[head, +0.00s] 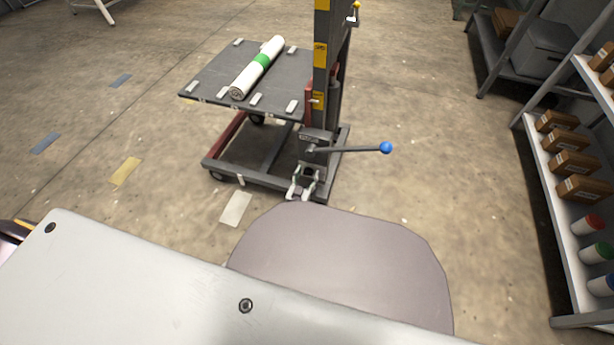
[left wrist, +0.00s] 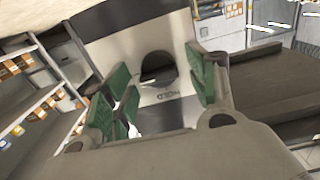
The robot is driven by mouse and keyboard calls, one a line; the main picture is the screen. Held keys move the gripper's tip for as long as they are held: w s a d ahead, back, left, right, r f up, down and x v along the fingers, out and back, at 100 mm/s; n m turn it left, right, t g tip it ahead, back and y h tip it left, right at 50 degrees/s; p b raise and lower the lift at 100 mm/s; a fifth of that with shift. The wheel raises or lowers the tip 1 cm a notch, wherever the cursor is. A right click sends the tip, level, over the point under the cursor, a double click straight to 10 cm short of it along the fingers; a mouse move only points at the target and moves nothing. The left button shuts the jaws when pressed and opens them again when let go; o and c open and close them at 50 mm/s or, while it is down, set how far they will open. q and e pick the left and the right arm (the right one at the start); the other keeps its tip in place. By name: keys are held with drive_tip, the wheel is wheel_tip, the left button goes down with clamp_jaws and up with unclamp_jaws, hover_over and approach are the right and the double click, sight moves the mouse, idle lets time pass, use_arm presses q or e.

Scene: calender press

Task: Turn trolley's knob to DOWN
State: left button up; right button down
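The trolley (head: 225,72) stands ahead in the head view, with a dark platform and a black-and-yellow mast (head: 320,55). In the left wrist view, its knob (left wrist: 160,68) is a round black dial on a pale plate, with a HOLD label (left wrist: 168,95) that reads upside down. The knob's pointer direction is hard to tell. My left gripper (left wrist: 158,86) is open, its green-padded fingers on either side of the knob, with small gaps visible. In the head view the left gripper (head: 303,184) is small at the mast's foot. My right gripper is not in view.
A lever with a blue ball (head: 386,148) sticks out right from the mast. A white roll with a green band (head: 260,65) lies on the platform. Shelves with boxes (head: 570,160) stand at the right. Floor between trolley and shelves is clear.

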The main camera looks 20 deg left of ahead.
use_arm(q)
drive_tip(key=shift+s, duration=0.2)
drive_tip(key=s, duration=1.1)
drive_tip(key=shift+s+a, duration=0.2)
drive_tip(key=shift+s, duration=0.1)
idle(0.5)
drive_tip(key=shift+w, duration=0.15)
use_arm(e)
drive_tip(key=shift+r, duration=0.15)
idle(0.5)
use_arm(q)
drive_tip(key=s+a+r+g, duration=0.2)
drive_tip(key=s+r+g, duration=0.5)
drive_tip(key=s+r, duration=0.1)
drive_tip(key=s+a+r+m+g, duration=0.1)
drive_tip(key=s+a+r+g, duration=0.1)
drive_tip(key=s+r+g, duration=0.5)
drive_tip(key=s+r+p, duration=0.1)
drive_tip(key=s+r, duration=0.1)
drive_tip(key=s, duration=0.1)
drive_tip(key=shift+s+r, duration=0.25)
drive_tip(key=shift+r, duration=0.05)
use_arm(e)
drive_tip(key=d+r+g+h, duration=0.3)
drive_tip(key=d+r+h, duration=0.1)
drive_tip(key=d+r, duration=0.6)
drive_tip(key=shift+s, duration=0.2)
